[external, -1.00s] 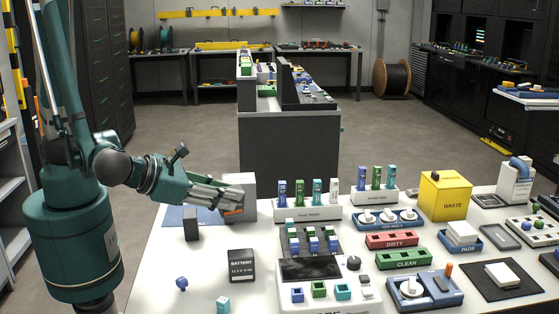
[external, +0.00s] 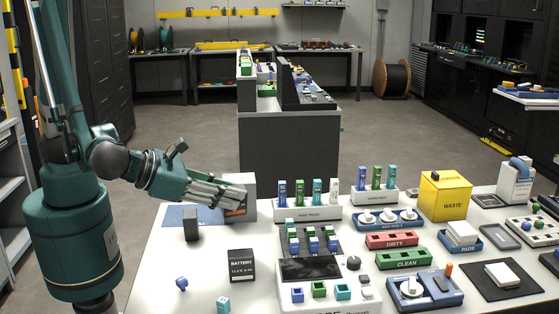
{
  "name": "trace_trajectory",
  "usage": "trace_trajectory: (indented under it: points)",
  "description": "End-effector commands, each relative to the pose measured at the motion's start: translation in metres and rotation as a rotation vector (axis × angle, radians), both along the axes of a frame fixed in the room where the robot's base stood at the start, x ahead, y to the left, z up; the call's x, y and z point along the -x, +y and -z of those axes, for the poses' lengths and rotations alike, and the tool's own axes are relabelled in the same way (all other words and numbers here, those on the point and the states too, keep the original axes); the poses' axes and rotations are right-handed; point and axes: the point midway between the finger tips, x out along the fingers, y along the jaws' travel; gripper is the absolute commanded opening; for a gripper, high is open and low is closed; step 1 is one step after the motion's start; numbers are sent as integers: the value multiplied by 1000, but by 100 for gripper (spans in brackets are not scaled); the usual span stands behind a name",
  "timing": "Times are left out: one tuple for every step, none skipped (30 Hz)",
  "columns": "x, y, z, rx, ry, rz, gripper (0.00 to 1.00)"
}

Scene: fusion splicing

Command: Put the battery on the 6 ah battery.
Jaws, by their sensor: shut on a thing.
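A black box labelled BATTERY (external: 241,265) stands upright on the white table in front of my gripper. Its smaller print is hard to read. My gripper (external: 238,203) points right, above the table and farther back than this box. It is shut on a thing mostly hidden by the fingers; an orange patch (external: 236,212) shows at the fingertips. A pale grey box (external: 240,181) stands directly behind the fingertips; I cannot tell whether they touch it. A plain dark upright block (external: 191,224) stands to the left, below my wrist.
A blue mat (external: 172,216) lies under my wrist. A small blue cube (external: 181,284) and a teal one (external: 223,304) lie near the front. A panel with a dark screen (external: 310,269) and a tool rack (external: 300,214) stand to the right.

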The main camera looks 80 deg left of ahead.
Motion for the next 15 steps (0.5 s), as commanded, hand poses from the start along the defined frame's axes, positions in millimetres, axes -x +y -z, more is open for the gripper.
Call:
trace_trajectory:
  points:
    - [-1,-8,-7,15,-3,23,4]
    - [-2,-14,-10,25,-4,38,4]
    - [-4,-23,-15,42,-7,61,4]
    - [-5,-30,-19,54,-9,78,4]
    - [-6,-37,-23,66,-12,95,4]
    - [-7,-46,-29,85,-15,120,4]
    - [-8,-53,-33,98,-17,136,4]
    - [-9,-60,-36,111,-18,153,4]
    - [-9,-69,-42,129,-22,175,4]
    - [-10,-75,-46,140,-24,190,4]
    - [-10,-80,-49,151,-26,204,4]
    - [-10,-87,-53,165,-28,221,4]
    - [-10,-91,-56,173,-29,231,4]
    - [-10,-96,-58,180,-30,242,4]
    - [-10,-100,-61,189,-31,252,4]
